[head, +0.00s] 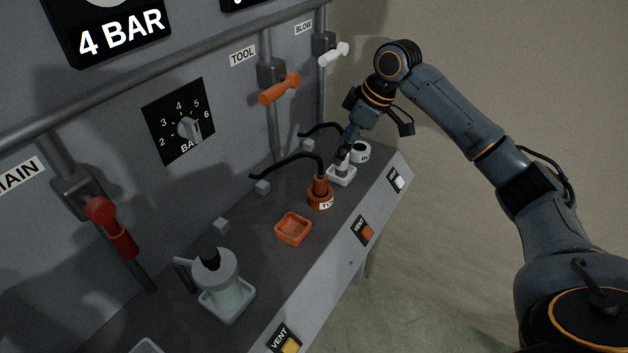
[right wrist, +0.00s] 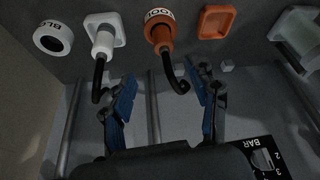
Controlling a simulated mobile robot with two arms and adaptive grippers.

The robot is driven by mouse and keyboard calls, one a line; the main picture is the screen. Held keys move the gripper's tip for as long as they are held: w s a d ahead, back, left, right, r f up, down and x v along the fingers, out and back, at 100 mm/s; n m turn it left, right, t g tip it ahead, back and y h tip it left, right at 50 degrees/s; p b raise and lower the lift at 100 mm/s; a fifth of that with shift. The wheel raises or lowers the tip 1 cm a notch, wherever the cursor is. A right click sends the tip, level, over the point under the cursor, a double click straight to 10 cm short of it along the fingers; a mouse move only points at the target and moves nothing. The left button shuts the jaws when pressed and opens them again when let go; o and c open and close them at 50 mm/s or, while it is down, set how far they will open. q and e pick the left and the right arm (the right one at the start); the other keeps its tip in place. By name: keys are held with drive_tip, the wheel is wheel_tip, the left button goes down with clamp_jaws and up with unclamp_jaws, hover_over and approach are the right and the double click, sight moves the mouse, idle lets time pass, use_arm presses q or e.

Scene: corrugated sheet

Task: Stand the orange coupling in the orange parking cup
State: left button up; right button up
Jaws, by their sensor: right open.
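The orange coupling (head: 320,186) stands upright in the round orange socket (head: 319,201) on the bench top, with a black hose curving from its top toward the panel. It also shows in the right wrist view (right wrist: 160,35). The square orange parking cup (head: 293,229) is empty, left of the coupling; it also shows in the right wrist view (right wrist: 216,22). My right gripper (head: 344,152) is open and empty, near the white coupling in the head view. In the right wrist view its blue fingers (right wrist: 165,97) are spread, with the orange coupling beyond them. My left gripper is not in view.
The white coupling (right wrist: 104,42) stands in a white square cup (head: 342,178), beside the white round socket (head: 360,152). A grey-green coupling (head: 215,271) stands in a cup at the left. Valve handles, including an orange one (head: 279,89), stick out from the panel.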

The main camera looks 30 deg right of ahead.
hover_over(323, 177)
drive_tip(key=s+d, duration=0.2)
wheel_tip(323, 177, down, 5)
drive_tip(key=shift+a+f+p, duration=0.1)
drive_tip(key=shift+p, duration=0.25)
drive_tip(key=shift+x, duration=1.05)
drive_tip(key=shift+w+a+f, duration=0.15)
drive_tip(key=shift+w+f, duration=0.15)
drive_tip(key=shift+f, duration=0.1)
drive_tip(key=p+x, duration=0.1)
drive_tip(key=x, duration=0.3)
drive_tip(key=shift+w+a+f, duration=0.1)
drive_tip(key=shift+a+f, duration=0.1)
drive_tip(key=shift+f, duration=0.05)
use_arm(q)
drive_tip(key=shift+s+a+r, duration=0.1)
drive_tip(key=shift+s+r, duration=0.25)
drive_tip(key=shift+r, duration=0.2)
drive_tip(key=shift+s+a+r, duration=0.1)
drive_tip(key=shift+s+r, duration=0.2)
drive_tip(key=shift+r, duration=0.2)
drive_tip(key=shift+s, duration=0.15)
use_arm(e)
drive_tip(key=c, duration=0.3)
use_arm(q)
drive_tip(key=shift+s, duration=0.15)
use_arm(e)
drive_tip(key=shift+r, duration=0.1)
clamp_jaws()
